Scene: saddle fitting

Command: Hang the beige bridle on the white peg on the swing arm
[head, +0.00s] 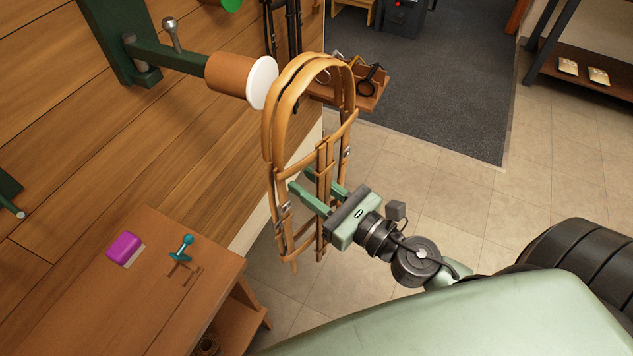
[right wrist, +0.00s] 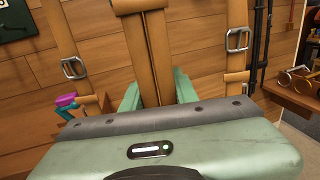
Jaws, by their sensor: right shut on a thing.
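The beige bridle (head: 337,64) hangs upright in the air, its looped top uppermost and its buckled straps below. My right gripper (head: 302,181) is shut on its middle straps, which also show between the green fingers in the right wrist view (right wrist: 146,55). The peg (head: 228,74) is a brown cylinder with a white end disc (head: 262,83), on the dark green swing arm (head: 165,55) from the wall. The bridle's loop is just right of the disc and overlaps its edge in the head view. I cannot tell whether they touch. My left gripper is not in view.
A wooden bench (head: 110,290) below holds a magenta block (head: 124,248) and a teal handled item (head: 182,247). A small wooden shelf (head: 370,98) with metal rings is behind the bridle. Dark straps (head: 294,28) hang on the wall. The tiled floor at right is clear.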

